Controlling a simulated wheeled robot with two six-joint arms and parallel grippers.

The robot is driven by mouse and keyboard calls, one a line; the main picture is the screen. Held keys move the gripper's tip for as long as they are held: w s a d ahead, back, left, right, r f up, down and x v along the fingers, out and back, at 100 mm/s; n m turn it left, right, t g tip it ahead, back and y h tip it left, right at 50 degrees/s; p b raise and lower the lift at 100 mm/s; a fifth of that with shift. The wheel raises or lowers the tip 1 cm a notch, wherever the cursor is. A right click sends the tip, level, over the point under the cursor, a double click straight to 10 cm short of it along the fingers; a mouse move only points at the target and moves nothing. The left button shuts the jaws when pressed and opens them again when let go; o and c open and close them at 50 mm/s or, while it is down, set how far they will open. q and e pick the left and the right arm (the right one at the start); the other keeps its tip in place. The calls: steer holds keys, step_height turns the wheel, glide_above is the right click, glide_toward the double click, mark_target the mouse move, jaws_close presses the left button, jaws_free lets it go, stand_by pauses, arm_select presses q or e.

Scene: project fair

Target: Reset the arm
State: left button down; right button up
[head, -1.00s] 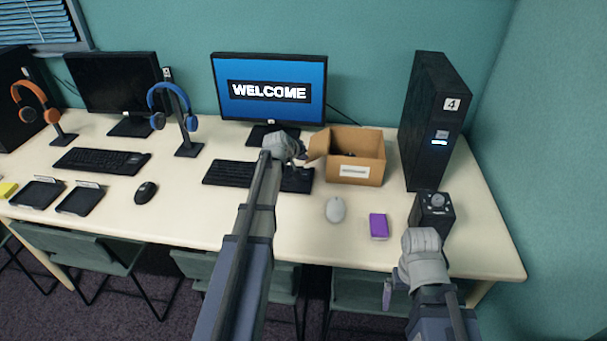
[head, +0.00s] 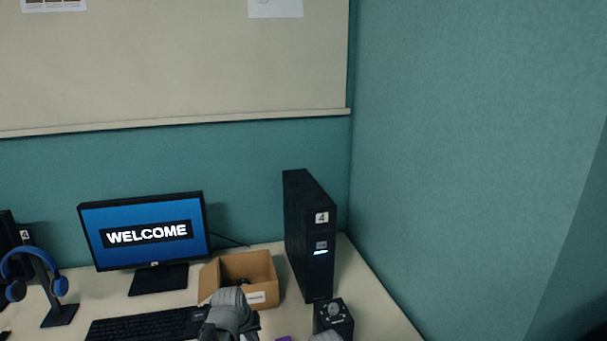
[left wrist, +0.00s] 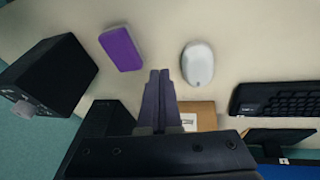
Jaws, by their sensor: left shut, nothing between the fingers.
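My left gripper (left wrist: 158,76) is shut and empty in the left wrist view, its two fingers together above the desk between a purple block (left wrist: 121,48) and a white mouse (left wrist: 197,63). In the head view the left wrist (head: 230,310) shows at the bottom, in front of the cardboard box; its fingertips are hard to make out. Only a small grey piece of my right gripper (head: 325,337) shows at the bottom edge of the head view, by the black box with a dial (head: 334,316). Its fingers are out of view.
The open cardboard box (head: 268,285) stands between the WELCOME monitor (head: 146,236) and the black tower (head: 312,240). A keyboard (head: 140,326) lies in front of the monitor. Blue headphones (head: 33,265) hang on a stand at left. A wall (head: 480,150) closes off the right.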

arm_select(q)
steer(key=s+d+r+m+g+y+p, duration=0.1)
steer(key=s+d, duration=0.3)
steer(key=s, duration=0.6)
steer(key=s+d+r+m+g+y+p, duration=0.2)
steer(key=s+d+r+m+g+p, duration=0.1)
steer(key=s, duration=0.7)
steer(key=shift+d+m, duration=0.7)
steer(key=shift+m, duration=0.1)
arm_select(e)
step_height(320, 180, up, 6)
steer(key=shift+f, duration=0.25)
arm_select(q)
steer(key=shift+r, duration=0.1)
